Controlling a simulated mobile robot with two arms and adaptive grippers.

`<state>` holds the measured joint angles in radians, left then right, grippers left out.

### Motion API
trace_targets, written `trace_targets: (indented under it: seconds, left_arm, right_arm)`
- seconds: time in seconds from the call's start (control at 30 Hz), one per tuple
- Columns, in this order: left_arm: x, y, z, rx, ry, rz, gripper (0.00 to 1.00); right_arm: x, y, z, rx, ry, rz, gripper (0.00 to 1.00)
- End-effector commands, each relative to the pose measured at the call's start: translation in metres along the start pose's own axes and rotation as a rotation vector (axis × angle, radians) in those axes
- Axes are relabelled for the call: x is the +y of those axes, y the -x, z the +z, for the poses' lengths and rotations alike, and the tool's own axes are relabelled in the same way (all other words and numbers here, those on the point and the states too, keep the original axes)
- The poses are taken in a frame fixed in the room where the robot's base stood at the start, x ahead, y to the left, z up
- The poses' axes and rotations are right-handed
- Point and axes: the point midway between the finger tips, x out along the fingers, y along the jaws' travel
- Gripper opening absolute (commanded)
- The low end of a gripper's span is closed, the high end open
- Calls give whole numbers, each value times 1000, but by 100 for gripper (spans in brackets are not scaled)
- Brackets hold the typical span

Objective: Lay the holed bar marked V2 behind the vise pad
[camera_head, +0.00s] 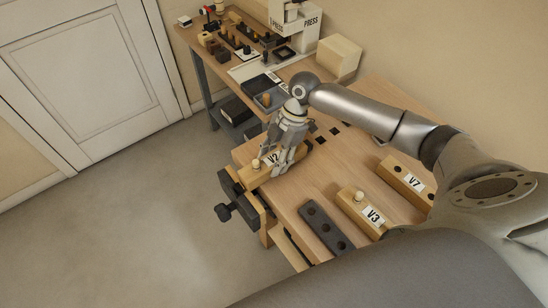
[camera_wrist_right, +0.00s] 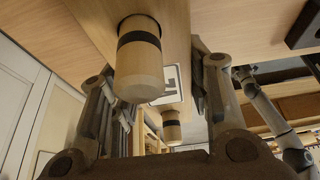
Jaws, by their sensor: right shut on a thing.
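The light wooden bar marked V2 (camera_head: 262,178) lies at the bench's left end, by the vise. A pale peg (camera_head: 256,163) stands at its near end. My right gripper (camera_head: 284,168) is shut on this bar, with fingers on either side of it. In the right wrist view, two pegs with dark bands (camera_wrist_right: 138,65) project from the bar, with the label partly visible between them. The black vise (camera_head: 232,196) with its handle is at the bench's left edge. The gripper and bar hide part of the vise pad area; I cannot tell whether the bar touches it. My left gripper is not in view.
A wooden bar marked V3 (camera_head: 366,214) with a peg, a bar marked V7 (camera_head: 406,182) with dark holes, and a dark holed bar (camera_head: 326,229) lie on the bench (camera_head: 306,190). A second table with a press (camera_head: 294,28) stands behind. Bare wood lies between the bars.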

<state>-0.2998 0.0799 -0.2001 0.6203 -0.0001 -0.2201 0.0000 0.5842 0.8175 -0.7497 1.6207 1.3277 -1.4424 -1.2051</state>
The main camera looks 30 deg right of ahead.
Motion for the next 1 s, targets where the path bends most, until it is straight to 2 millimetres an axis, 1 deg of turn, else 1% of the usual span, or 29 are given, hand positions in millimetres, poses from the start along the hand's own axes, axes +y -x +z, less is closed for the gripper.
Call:
trace_targets:
  seconds: [0.83, 0.87, 1.0]
  left_arm:
    - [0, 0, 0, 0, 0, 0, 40]
    - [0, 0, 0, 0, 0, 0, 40]
    - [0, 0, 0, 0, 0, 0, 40]
  right_arm:
    - [0, -7, 2, 1, 0, 1, 11]
    - [0, -7, 2, 1, 0, 1, 46]
    - [0, -7, 3, 1, 0, 1, 64]
